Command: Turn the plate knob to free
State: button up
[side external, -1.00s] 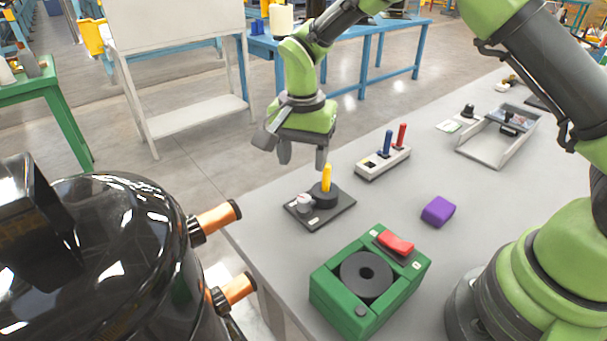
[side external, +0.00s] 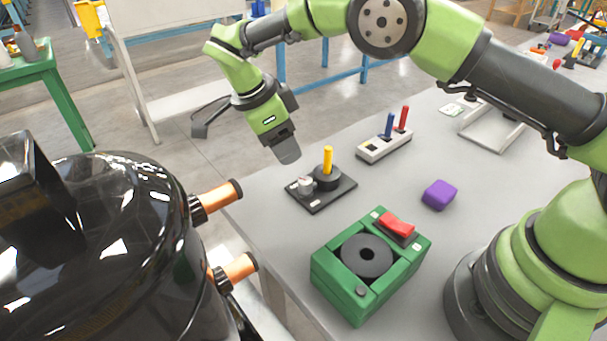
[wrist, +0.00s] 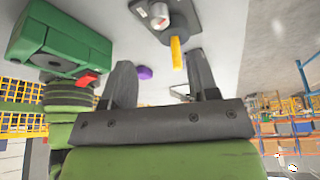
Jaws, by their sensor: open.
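The dark plate (side external: 344,193) lies near the table's left edge in the side view and shows at the top of the wrist view (wrist: 182,22). Its small whitish-grey knob (side external: 305,184) sits on the plate's left part; it also shows in the wrist view (wrist: 158,11). Its pointer setting is too small to read. A yellow peg (side external: 327,159) stands in a black round base beside the knob. My gripper (side external: 288,152) is tilted, above and to the left of the plate, apart from the knob. In the wrist view its two fingers (wrist: 162,78) are spread and empty.
A green box with a black disc and red switch (side external: 371,262) stands in front. A purple block (side external: 439,195) lies to the right. A grey block with blue and red pegs (side external: 384,148) stands behind. A black tank with copper stubs (side external: 110,240) is at left.

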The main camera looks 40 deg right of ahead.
aim_at(305, 180)
jog(key=x, duration=0.9)
jog(key=shift+s+d+f, duration=0.1)
jog(key=shift+d+f, duration=0.05)
jog(key=shift+f, duration=0.2)
jog(key=c, duration=0.9)
